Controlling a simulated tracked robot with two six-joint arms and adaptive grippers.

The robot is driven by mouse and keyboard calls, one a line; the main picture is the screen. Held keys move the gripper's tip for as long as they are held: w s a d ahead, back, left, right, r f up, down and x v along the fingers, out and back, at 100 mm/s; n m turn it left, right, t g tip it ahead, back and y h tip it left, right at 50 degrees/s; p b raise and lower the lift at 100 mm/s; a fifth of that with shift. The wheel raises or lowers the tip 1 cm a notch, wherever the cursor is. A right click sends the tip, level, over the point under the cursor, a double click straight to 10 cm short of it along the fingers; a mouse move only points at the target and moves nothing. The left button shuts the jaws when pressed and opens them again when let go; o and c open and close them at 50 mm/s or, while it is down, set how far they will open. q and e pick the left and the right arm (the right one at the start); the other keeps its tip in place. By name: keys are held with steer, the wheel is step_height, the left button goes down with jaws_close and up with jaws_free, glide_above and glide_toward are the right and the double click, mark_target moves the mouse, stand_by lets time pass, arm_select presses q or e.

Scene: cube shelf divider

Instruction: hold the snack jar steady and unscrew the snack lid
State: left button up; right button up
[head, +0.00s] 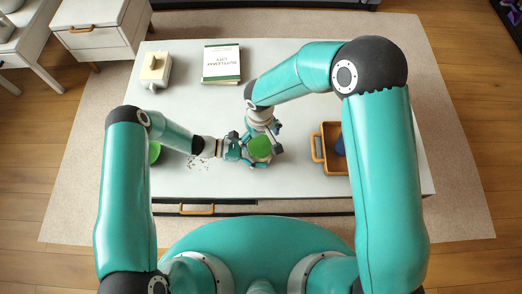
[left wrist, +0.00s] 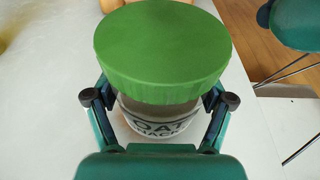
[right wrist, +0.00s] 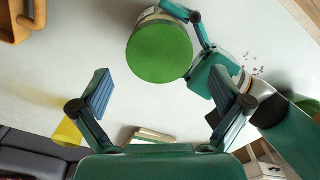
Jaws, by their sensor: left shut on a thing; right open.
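The snack jar (left wrist: 154,119) stands upright on the table with its round green lid (head: 259,146) on top. In the left wrist view the wide green lid (left wrist: 160,45) covers most of the jar, and part of a printed label shows below it. My left gripper (head: 243,150) is shut on the jar's body from the left, a finger on each side below the lid. My right gripper (right wrist: 160,108) is open and empty. In the right wrist view the lid (right wrist: 160,52) lies beyond its fingertips, apart from them.
A brown crate (head: 317,147) with a blue thing inside stands right of the jar. A book (head: 221,64) and a cream box-like thing (head: 155,66) lie toward the back. A green bowl (head: 154,152) is partly hidden by my left arm. Small crumbs (head: 197,162) lie near it.

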mark_target(260, 145)
steer(key=shift+f, duration=0.1)
steer(key=shift+f, duration=1.65)
